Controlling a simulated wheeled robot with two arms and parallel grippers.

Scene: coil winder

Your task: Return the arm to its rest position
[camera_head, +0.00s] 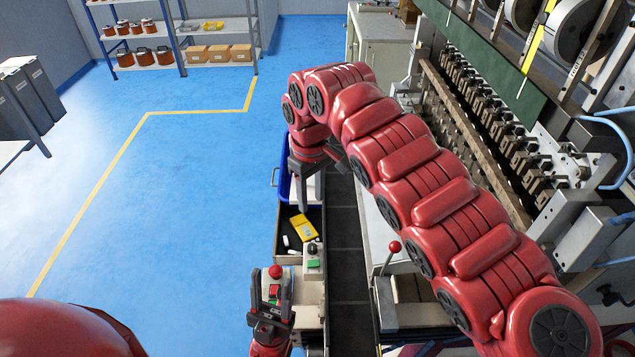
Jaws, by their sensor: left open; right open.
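My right arm (430,185) is a large red segmented arm that reaches from the bottom right up across the machine and bends over at its far end. Its gripper (311,190) hangs down at the bend, open and empty, over the drawer and blue bin area. My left gripper (273,292) is at the bottom centre, its dark fingers pointing up the picture, open, in front of a control box with a red button (275,271). Nothing shows between its fingers. Most of my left arm is hidden, apart from a red part at the bottom left.
The coil winder (470,110) fills the right side. An open drawer (290,257) holds a yellow item (303,228) and small white pieces. A red-knobbed lever (394,247) stands beside the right arm. Shelves (215,35) stand at the back.

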